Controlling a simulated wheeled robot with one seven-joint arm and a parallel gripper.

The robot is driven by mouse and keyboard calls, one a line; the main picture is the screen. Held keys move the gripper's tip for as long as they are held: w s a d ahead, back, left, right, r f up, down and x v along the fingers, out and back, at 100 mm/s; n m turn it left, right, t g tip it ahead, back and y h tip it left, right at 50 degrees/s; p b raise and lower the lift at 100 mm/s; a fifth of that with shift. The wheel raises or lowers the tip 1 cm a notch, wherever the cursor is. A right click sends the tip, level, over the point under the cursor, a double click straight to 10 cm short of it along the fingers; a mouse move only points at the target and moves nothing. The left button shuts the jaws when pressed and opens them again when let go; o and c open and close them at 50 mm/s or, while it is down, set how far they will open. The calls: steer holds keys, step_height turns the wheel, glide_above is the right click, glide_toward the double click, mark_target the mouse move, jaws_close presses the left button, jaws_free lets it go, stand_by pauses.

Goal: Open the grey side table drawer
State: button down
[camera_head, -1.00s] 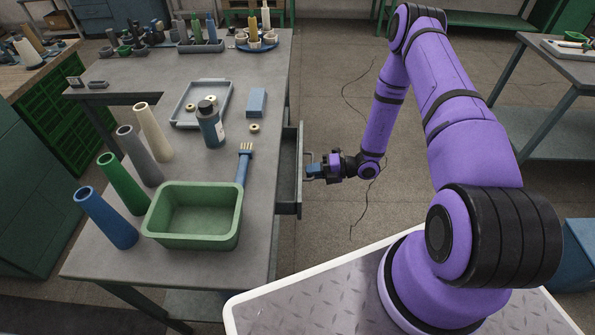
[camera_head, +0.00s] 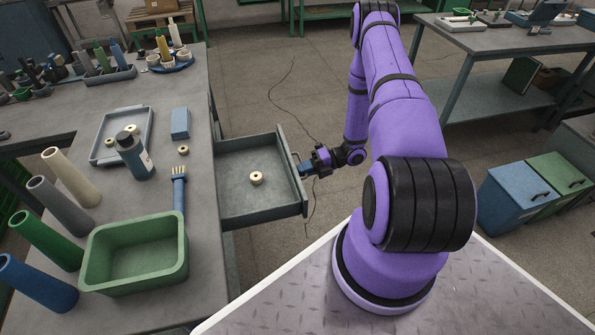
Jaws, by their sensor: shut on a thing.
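The grey side table drawer (camera_head: 240,201) is pulled well out from the right side of the grey table (camera_head: 190,235). Its inside shows, with a small cream ring-shaped piece (camera_head: 256,178) lying on its floor. My gripper (camera_head: 305,168) is at the outer face of the drawer front, shut on the drawer's handle. The handle is mostly hidden by the fingers.
On the table are a green bin (camera_head: 135,252), several cones, a brush (camera_head: 178,190), a dark bottle (camera_head: 134,160), a grey tray (camera_head: 103,150) and a blue block (camera_head: 180,122). Blue and green lidded bins (camera_head: 515,195) stand at the right.

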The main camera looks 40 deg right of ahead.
stand_by(0.3)
steer(key=c, duration=1.2)
jaws_free()
steer(key=shift+d, duration=0.1)
steer(key=v, duration=1)
steer(key=shift+s+d, duration=0.15)
steer(key=shift+d, duration=0.2)
